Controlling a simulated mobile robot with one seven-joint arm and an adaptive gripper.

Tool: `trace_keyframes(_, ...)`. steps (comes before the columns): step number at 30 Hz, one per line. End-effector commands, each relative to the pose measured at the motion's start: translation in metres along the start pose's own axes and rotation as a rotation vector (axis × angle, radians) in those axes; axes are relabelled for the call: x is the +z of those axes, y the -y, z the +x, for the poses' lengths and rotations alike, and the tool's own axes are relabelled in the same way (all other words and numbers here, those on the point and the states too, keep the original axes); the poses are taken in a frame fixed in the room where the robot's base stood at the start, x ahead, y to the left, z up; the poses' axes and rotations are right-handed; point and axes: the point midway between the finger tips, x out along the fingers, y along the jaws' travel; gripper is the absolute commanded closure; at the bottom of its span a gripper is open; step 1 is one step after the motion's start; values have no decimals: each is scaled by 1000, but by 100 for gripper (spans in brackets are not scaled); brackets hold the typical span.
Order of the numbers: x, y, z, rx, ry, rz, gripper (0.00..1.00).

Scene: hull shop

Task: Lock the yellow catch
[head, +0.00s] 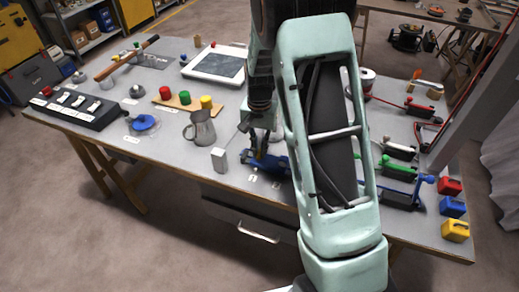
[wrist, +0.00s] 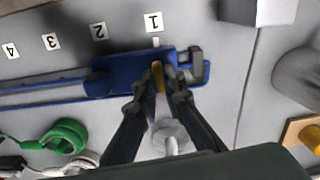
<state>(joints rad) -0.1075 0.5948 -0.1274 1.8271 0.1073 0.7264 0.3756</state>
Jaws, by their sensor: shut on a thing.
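In the wrist view a small yellow-orange piece (wrist: 157,76), apparently the yellow catch, stands at the blue body of a long blue bar device (wrist: 125,75) on the table. My gripper (wrist: 160,92) has its two dark fingers close on either side of this piece and is shut on it. A pale rod with a rounded grey-white knob (wrist: 170,135) runs between the fingers towards the camera. In the head view my gripper (head: 258,152) is low over the blue device (head: 277,163), and my arm hides part of it. I cannot tell whether the catch is locked.
Number labels (wrist: 100,31) lie along the bar. A white block (head: 219,159) and a metal jug (head: 200,128) stand left of my gripper.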

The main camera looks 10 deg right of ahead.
Motion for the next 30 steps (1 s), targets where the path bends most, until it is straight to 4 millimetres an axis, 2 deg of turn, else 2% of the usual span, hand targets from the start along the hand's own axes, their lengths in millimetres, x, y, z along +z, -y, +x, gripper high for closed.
trace_keyframes(9, 0, 0, 0, 0, 0, 118, 100)
trace_keyframes(25, 0, 0, 0, -1, 0, 141, 100)
trace_keyframes(26, 0, 0, 0, -1, 0, 141, 90)
trace_keyframes(30, 0, 0, 0, -1, 0, 141, 75)
